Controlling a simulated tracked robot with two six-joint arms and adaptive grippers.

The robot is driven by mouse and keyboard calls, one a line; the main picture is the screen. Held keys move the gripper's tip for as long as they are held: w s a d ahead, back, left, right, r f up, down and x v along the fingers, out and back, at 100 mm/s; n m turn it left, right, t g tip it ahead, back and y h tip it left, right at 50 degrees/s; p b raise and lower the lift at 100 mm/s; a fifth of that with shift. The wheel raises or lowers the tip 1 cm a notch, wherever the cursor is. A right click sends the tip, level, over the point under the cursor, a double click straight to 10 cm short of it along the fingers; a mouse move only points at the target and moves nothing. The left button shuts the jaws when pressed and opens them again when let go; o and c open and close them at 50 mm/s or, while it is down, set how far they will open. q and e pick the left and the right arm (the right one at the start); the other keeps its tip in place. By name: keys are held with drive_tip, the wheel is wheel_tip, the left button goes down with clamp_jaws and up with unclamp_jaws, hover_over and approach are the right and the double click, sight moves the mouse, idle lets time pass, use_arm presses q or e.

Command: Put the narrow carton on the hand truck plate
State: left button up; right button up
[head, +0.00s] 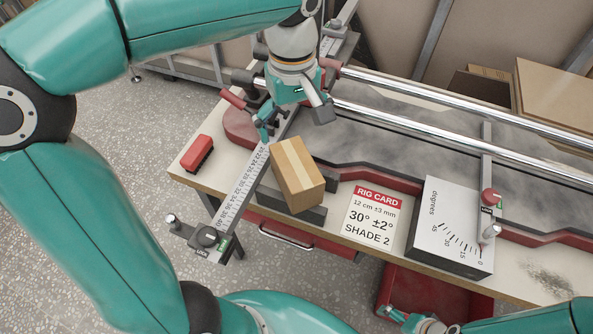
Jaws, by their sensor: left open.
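A small tan carton (297,175) with a pale tape strip sits tilted in the picture on the bench, beside a dark grey block along the front edge. It is the only small closed carton I see, and it looks like the narrow carton. My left gripper (294,119) is open and empty, just above and behind the carton, fingers apart and seemingly not touching it. My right gripper (414,320) is only partly in view at the bottom edge, by the red bin; its jaws are unclear. I see no hand truck plate.
The bench (183,171) carries a ruler arm (240,187), a red brush (197,153), a rig card (370,214) and a degree-scale box (450,226). Chrome rails (420,133) run behind. A red bin (400,285) is below. Speckled floor at left is clear.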

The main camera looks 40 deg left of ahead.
sight(296, 162)
use_arm(q)
wheel_tip(296, 162, down, 6)
drive_tip(key=shift+r, duration=0.1)
drive_tip(key=shift+d+f, duration=0.15)
drive_tip(key=shift+f, duration=1.3)
drive_tip(key=shift+d+f, duration=0.15)
drive_tip(key=shift+f, duration=1.25)
drive_tip(key=shift+c, duration=0.3)
drive_tip(key=shift+r, duration=0.1)
drive_tip(key=c, duration=1.5)
